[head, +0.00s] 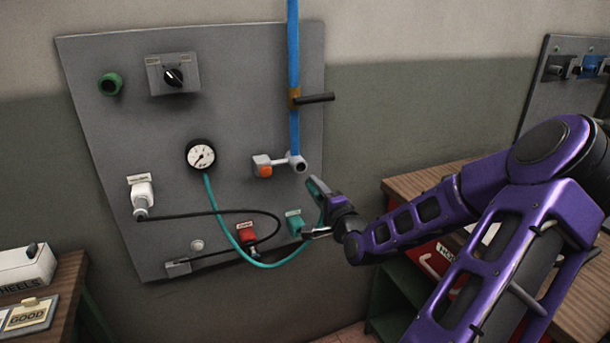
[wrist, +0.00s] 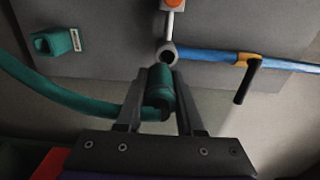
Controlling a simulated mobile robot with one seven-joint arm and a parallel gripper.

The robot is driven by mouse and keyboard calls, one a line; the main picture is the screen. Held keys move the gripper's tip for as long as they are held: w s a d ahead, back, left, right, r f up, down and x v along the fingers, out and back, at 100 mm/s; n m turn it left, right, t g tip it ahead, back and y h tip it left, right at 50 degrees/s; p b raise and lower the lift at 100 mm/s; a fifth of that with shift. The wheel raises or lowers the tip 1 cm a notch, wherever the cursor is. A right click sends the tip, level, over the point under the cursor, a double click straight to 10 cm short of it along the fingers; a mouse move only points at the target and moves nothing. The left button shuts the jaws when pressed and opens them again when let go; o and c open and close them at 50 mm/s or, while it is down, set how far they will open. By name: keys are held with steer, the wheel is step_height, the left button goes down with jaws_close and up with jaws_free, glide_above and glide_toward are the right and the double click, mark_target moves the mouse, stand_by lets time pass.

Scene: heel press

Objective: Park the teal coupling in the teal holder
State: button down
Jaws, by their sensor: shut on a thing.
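The teal coupling (wrist: 158,88) is between the two fingers of my gripper (wrist: 163,76) in the wrist view, and the jaws are shut on it. A teal hose (wrist: 75,98) runs from the coupling; in the head view the hose (head: 222,222) leads up to the round gauge. The teal holder (wrist: 52,42) shows empty at the upper left of the wrist view. In the head view the holder (head: 294,222) is low on the grey panel, just left of my gripper (head: 318,205). The coupling is close to the outlet port (wrist: 168,52); I cannot tell if they touch.
A blue pipe (head: 293,60) with a dark lever (head: 316,98) runs down to the port, beside an orange button (head: 264,171). A red holder (head: 247,232) and black cable (head: 240,211) are left of the teal holder. A wooden bench (head: 420,182) stands at right.

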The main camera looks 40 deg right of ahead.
step_height(320, 180, down, 23)
steer(key=b, duration=0.7)
stand_by(1.3)
steer(key=shift+r, duration=0.1)
steer(key=shift+w, duration=0.15)
steer(key=shift+x, duration=2.3)
steer(key=shift+x, duration=1.45)
steer(key=shift+c, duration=2.3)
jaws_free()
